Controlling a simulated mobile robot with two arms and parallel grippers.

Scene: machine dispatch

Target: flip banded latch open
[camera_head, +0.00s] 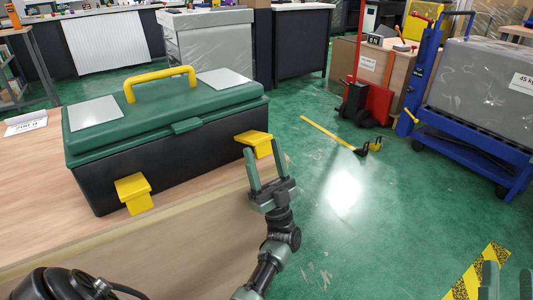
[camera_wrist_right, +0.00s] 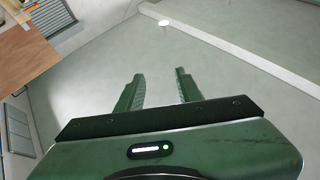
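A green-lidded toolbox (camera_head: 165,135) with a black body and yellow handle stands on the wooden bench. On its front are two yellow latches, a left latch (camera_head: 133,190) and a right latch (camera_head: 253,138). I cannot make out a band on either latch. My left gripper (camera_head: 264,150) is open and empty, its fingertips up beside the right latch. One finger overlaps the latch in the picture; I cannot tell whether they touch. My right gripper (camera_head: 507,270) is at the bottom right corner of the head view. The right wrist view shows its fingers (camera_wrist_right: 156,75) apart and empty.
The wooden bench (camera_head: 40,190) holds the toolbox near its front edge, with a white label card (camera_head: 25,123) at left. A blue cart (camera_head: 470,140) with a grey wrapped load and a red hand truck (camera_head: 378,103) stand farther back.

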